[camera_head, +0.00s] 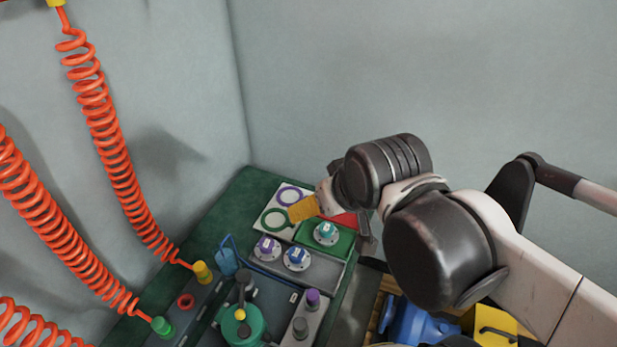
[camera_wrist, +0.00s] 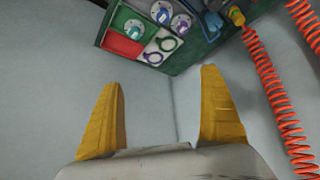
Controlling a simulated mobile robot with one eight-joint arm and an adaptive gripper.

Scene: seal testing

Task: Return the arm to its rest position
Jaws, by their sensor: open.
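My arm (camera_head: 440,250) reaches in from the right of the head view, its wrist bent over the green bench. My gripper (camera_head: 304,208) shows one yellow finger there, overlapping the bench's far end in the picture. In the wrist view my gripper (camera_wrist: 160,80) has its two yellow fingers wide apart with nothing between them. Grey wall lies beyond the fingers. The head view does not show how high the finger is above the bench.
The green bench (camera_head: 225,200) carries a white panel with purple and green rings (camera_head: 275,221), a green box (camera_head: 343,243), and several capped fittings. Coiled orange hoses (camera_head: 105,120) hang at left. A wooden crate (camera_head: 375,318) holds blue and yellow items. Wall space above is free.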

